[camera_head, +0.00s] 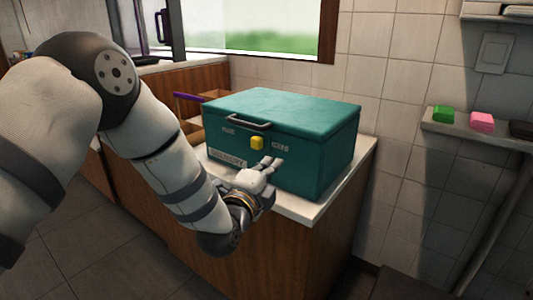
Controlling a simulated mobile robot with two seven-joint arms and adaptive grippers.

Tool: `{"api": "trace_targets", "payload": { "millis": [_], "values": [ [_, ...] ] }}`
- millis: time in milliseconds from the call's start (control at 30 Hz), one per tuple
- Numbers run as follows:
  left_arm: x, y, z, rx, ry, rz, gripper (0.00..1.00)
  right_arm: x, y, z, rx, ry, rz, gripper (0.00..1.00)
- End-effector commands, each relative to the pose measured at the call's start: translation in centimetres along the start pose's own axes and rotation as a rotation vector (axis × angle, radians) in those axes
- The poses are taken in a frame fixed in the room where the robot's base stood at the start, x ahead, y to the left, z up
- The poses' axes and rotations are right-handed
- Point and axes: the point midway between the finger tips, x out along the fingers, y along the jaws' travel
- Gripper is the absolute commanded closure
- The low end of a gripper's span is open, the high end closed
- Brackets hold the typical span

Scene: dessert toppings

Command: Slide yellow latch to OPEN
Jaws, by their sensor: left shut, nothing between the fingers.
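A teal box (318,160) with a closed lid and a dark handle (248,121) stands on the counter. The yellow latch (257,143) is on its front face, between two small labels too small to read surely. A larger label sits lower left of the latch. My left gripper (271,162) is in front of the box, just below and right of the yellow latch. Its fingers are shut and empty, pointing toward the front face. I cannot tell whether the fingertips touch the box. My right gripper is not in view.
The white counter top (350,170) ends close to the box on the right and front. A wall shelf (450,128) at the right holds a green item (443,113) and a pink item (481,121). A purple object (187,97) is behind the box at left.

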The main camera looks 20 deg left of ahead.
Motion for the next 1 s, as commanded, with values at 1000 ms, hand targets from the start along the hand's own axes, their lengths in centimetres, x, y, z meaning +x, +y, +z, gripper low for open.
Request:
{"api": "trace_targets", "payload": {
  "millis": [1000],
  "values": [
    [6.9,0.0,4.7,0.004,0.0,0.0,1.0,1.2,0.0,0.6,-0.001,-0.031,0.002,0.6]
  ]
}}
